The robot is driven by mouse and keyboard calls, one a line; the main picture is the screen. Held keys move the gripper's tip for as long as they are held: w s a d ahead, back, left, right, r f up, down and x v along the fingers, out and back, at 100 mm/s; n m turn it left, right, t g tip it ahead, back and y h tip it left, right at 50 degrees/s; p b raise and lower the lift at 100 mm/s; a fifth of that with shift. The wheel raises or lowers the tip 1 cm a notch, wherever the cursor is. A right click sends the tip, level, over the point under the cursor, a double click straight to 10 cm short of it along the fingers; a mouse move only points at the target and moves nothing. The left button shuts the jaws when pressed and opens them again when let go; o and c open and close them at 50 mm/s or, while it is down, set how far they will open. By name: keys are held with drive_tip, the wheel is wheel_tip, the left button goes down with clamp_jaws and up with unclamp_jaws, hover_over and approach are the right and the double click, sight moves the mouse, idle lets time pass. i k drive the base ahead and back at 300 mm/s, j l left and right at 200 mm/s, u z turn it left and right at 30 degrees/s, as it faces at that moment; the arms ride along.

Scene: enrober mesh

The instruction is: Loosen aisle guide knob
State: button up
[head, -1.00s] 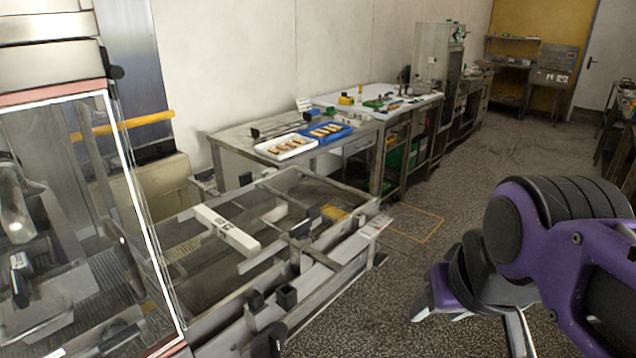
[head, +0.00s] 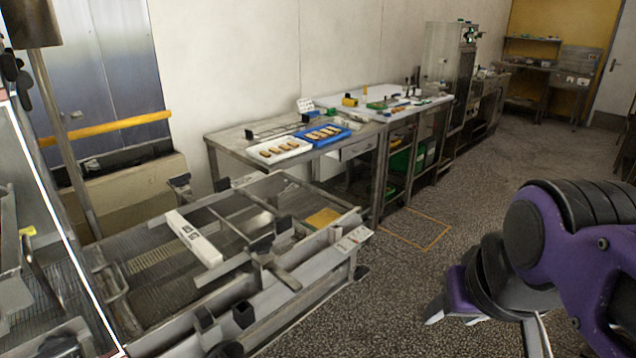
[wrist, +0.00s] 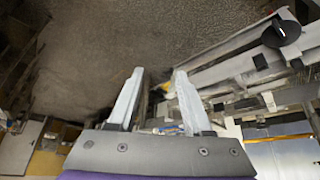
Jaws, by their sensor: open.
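The wire-mesh conveyor frame (head: 140,265) with its guide rails stands at lower left in the head view. Several black knobs or clamps sit on it: two at the near rail, one of them a black knob (head: 243,315), and others on the cross bars, including a black one (head: 283,222). I cannot tell which is the aisle guide knob. A round black knob (wrist: 281,30) with a pale mark shows at upper right in the wrist view. My gripper (wrist: 158,80) is open and empty, its pale fingers apart. It is clear of the knobs, right of the conveyor in the head view.
A steel table (head: 235,142) behind the conveyor holds a white tray (head: 262,152) and a blue tray (head: 310,142) of brown pieces. A framed transparent panel stands at far left. Open speckled floor (head: 400,285) lies between the conveyor and my arm.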

sight(261, 245)
drive_tip(key=u, duration=0.35)
drive_tip(key=l+u, duration=0.15)
drive_tip(key=u, duration=0.2)
drive_tip(key=l+u, duration=0.1)
drive_tip(key=u, duration=0.25)
